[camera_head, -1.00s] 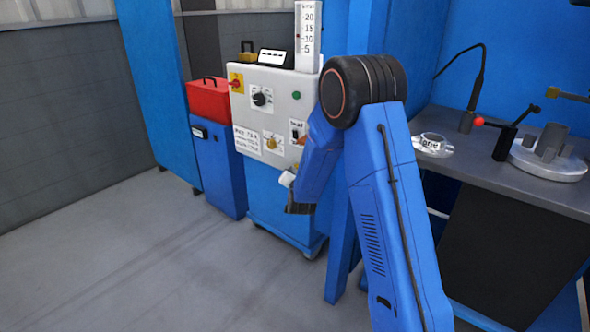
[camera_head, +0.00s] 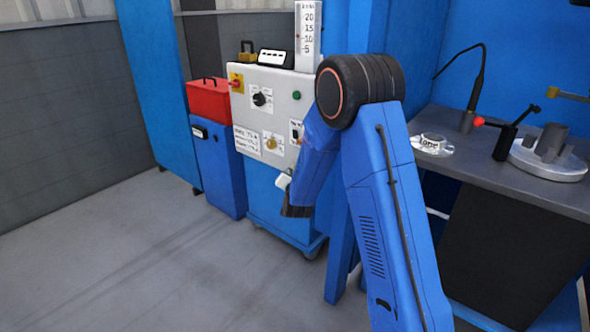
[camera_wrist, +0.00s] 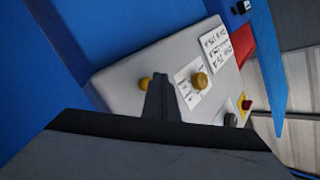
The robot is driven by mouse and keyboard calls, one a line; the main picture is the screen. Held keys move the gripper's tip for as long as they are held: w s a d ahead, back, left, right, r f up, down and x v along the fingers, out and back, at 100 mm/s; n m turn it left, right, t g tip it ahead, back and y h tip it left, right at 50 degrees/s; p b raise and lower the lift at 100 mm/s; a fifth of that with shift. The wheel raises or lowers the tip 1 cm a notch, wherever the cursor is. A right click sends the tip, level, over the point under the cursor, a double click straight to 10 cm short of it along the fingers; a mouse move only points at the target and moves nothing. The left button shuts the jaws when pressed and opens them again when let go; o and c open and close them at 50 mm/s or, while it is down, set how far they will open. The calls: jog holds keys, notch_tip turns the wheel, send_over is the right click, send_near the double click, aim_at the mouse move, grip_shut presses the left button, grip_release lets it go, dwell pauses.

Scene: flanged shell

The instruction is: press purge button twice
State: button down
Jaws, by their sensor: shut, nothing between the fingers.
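The control panel (camera_head: 265,105) is a pale grey box face on a blue wheeled cabinet. It carries a round yellow-brass knob (camera_head: 271,144) on a white label, which also shows in the wrist view (camera_wrist: 200,80). In the wrist view a second yellow button (camera_wrist: 145,83) stands to the left, partly behind my gripper (camera_wrist: 160,78). My gripper is shut and empty, its tips in front of the panel between the two. I cannot tell whether it touches the panel. The small label texts are unreadable, so which one is the purge button is not clear.
A black rotary knob (camera_head: 261,98), a red switch (camera_head: 236,84) and a green button (camera_head: 297,96) are also on the panel. A red box (camera_head: 208,99) stands on a blue cabinet to the left. A workbench (camera_head: 475,170) is at right. The floor in front is clear.

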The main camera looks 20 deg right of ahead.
jog(key=shift+s+a, duration=0.7)
jog(key=shift+a, duration=0.3)
jog(key=shift+s+a, duration=0.7)
jog(key=shift+a, duration=0.25)
jog(key=s+d+r+n+g+y, duration=0.1)
jog(key=s+r+n+g+y, duration=0.15)
jog(key=s+r, duration=0.6)
jog(key=s+d+r+n+g+y, duration=0.1)
jog(key=s+r+n+g, duration=0.3)
jog(key=s, duration=0.7)
jog(key=s+d+n+g, duration=0.1)
jog(key=s+d+g, duration=0.1)
jog(key=s, duration=1.5)
jog(key=s+d+r+n+g, duration=0.1)
jog(key=s+d+g, duration=0.2)
jog(key=s, duration=1.5)
jog(key=shift+d+r+n+h, duration=0.2)
jog(key=shift+d+n+h, duration=0.15)
jog(key=shift+d+h, duration=0.1)
jog(key=shift+w, duration=0.1)
